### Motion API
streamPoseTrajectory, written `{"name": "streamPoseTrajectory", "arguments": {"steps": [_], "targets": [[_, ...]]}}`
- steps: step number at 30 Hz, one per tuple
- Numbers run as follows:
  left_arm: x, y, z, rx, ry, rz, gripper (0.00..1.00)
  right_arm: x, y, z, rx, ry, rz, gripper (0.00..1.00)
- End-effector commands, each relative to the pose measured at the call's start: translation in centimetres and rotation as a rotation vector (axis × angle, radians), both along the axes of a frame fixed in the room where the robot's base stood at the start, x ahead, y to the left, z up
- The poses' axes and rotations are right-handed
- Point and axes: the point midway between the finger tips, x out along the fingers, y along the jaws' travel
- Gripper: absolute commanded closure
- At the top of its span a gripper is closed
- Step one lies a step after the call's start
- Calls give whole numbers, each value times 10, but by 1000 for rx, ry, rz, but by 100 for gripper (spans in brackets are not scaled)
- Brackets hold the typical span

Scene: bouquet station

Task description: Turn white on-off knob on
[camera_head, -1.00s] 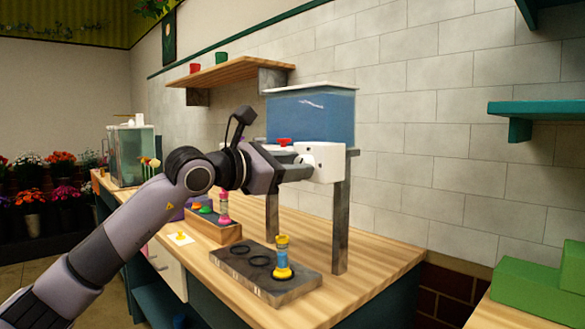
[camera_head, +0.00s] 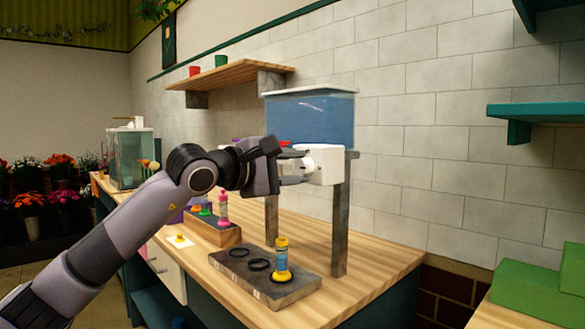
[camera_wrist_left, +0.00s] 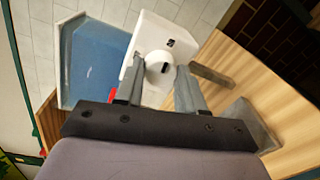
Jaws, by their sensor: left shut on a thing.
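The white on-off knob (camera_wrist_left: 159,68) sticks out of the front of a white box (camera_wrist_left: 150,40) beside the blue water tank (camera_wrist_left: 92,60). In the left wrist view my left gripper (camera_wrist_left: 167,75) has its two fingers on either side of the knob, shut on it. In the head view the left gripper (camera_head: 300,167) reaches in from the left to the white box (camera_head: 328,165), under the tank (camera_head: 310,115). The fingers hide part of the knob there. My right gripper is not in view.
A grey board (camera_head: 236,259) with black rings and a blue-and-yellow bottle (camera_head: 281,262) stands on the wooden counter below. A wooden block (camera_head: 226,235) holds a pink bottle (camera_head: 223,208). Grey posts (camera_head: 340,225) support the tank.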

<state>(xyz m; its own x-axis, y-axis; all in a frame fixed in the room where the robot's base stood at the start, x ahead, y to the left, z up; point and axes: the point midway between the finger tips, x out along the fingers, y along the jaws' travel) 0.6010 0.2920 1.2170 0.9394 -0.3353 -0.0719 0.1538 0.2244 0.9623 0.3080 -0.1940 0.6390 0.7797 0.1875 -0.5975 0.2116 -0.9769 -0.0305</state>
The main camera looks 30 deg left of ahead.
Motion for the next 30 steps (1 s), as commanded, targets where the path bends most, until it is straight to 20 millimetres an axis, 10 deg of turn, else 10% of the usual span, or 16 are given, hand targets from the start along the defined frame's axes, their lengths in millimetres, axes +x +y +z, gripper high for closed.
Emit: {"name": "streamPoseTrajectory", "arguments": {"steps": [24, 25, 27, 30], "targets": [[0, -1, -1, 120, -40, -1, 92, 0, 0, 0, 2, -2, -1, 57], [0, -1, -1, 119, -40, -1, 58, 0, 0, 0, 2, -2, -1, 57], [0, -1, -1, 119, -40, -1, 36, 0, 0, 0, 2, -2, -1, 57], [0, -1, 0, 117, -41, -1, 36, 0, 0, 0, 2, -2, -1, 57]]}}
